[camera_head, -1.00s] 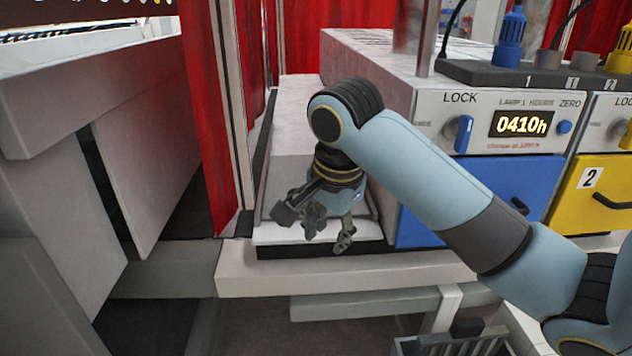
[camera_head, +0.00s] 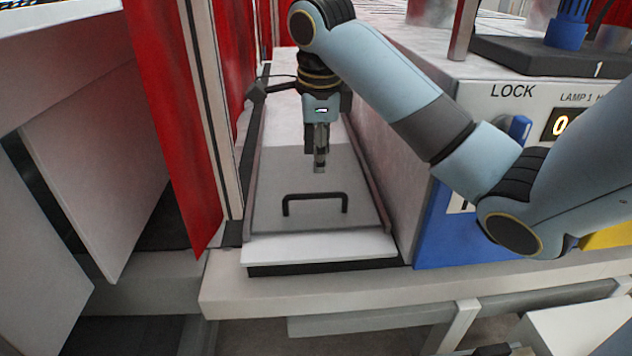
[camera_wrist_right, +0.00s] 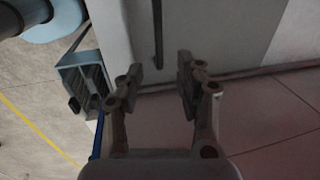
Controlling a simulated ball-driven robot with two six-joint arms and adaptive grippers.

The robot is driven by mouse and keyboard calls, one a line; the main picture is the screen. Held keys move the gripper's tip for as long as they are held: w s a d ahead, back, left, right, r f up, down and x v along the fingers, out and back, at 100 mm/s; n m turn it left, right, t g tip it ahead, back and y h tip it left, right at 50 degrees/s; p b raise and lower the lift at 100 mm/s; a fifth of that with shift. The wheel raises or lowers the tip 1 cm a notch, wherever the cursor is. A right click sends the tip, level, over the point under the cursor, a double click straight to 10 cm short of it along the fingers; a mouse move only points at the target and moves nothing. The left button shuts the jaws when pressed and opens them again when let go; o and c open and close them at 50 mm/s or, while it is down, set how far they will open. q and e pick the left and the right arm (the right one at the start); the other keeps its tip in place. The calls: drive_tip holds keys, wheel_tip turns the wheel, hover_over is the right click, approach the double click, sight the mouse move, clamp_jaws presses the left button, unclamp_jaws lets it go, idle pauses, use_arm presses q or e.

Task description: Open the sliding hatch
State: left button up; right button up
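The sliding hatch (camera_head: 270,184) is a flat grey panel in a long channel in the head view, with a black bar handle (camera_head: 315,197) near its front end. My right gripper (camera_head: 319,168) points down just beyond the handle, apart from it in the picture. Its fingers overlap in the head view. In the right wrist view the right gripper (camera_wrist_right: 160,70) is open, with nothing between its fingers. A dark bar (camera_wrist_right: 157,35), which looks like the handle, lies beyond the fingertips. My left gripper is not in view.
A cabinet with a LOCK knob (camera_head: 519,130) and a blue front (camera_head: 450,230) stands right of the channel. A red curtain (camera_head: 170,120) and a pale post border its left. A pale ledge (camera_head: 330,289) runs in front. A grey-blue crate (camera_wrist_right: 85,80) shows in the right wrist view.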

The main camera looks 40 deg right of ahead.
hover_over(317, 195)
drive_tip(key=f, duration=0.5)
drive_tip(key=shift+s+a, duration=0.3)
drive_tip(key=shift+s, duration=0.1)
drive_tip(key=f, duration=0.2)
drive_tip(key=f+p, duration=0.1)
drive_tip(key=shift+w+d+f, duration=0.3)
drive_tip(key=shift+w, duration=0.05)
drive_tip(key=shift+f, duration=0.35)
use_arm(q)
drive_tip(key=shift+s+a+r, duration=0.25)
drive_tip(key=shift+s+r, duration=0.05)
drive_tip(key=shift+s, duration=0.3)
use_arm(e)
clamp_jaws()
